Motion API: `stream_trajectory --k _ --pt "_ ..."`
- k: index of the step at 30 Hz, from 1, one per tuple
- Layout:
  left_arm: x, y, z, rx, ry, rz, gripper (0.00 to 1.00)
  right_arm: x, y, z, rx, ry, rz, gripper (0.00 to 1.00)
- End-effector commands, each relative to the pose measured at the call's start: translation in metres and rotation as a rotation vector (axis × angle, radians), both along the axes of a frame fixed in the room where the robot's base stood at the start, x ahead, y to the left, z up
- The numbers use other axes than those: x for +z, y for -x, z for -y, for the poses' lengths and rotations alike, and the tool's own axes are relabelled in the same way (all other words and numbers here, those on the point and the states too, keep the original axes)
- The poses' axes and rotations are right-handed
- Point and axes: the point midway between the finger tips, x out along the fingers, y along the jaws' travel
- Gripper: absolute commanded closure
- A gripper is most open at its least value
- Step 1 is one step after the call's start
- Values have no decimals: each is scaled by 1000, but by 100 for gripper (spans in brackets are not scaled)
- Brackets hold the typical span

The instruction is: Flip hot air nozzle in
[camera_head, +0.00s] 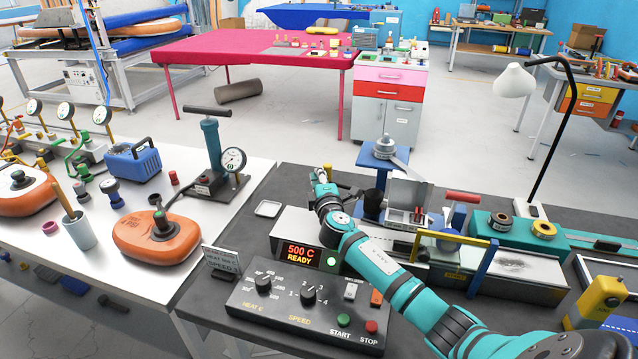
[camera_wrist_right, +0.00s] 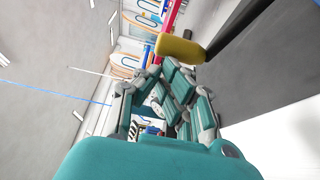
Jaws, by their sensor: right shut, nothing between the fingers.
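A welding machine stands on the dark bench, with a blue stand (camera_head: 381,157) and a grey cylindrical top. I cannot clearly tell which part is the hot air nozzle. My right gripper (camera_head: 322,175) is at the machine's left side, at the end of a teal arm. It is shut and empty. A small yellow grip (camera_head: 328,172) shows right beside its tip. In the right wrist view, a yellow grip (camera_wrist_right: 180,48) on a dark bar lies just beyond my fingers (camera_wrist_right: 172,85); contact cannot be told. My left gripper is not in view.
A control box (camera_head: 306,305) reads 500 C READY at the bench front. A yellow and blue frame (camera_head: 458,239) and tape rolls (camera_head: 543,229) stand to the right. An orange inflatable piece (camera_head: 155,238) and pump (camera_head: 213,150) are on the white table at left.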

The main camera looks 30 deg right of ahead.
Motion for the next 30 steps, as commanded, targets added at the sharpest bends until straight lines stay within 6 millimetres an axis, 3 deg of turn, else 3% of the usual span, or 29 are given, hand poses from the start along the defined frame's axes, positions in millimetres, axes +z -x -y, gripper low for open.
stream_trajectory --k 15,30 --pt "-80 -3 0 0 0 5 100 -6 -35 42 -365 -2 1 100" --pt "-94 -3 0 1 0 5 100 0 -43 63 -391 1 1 100"
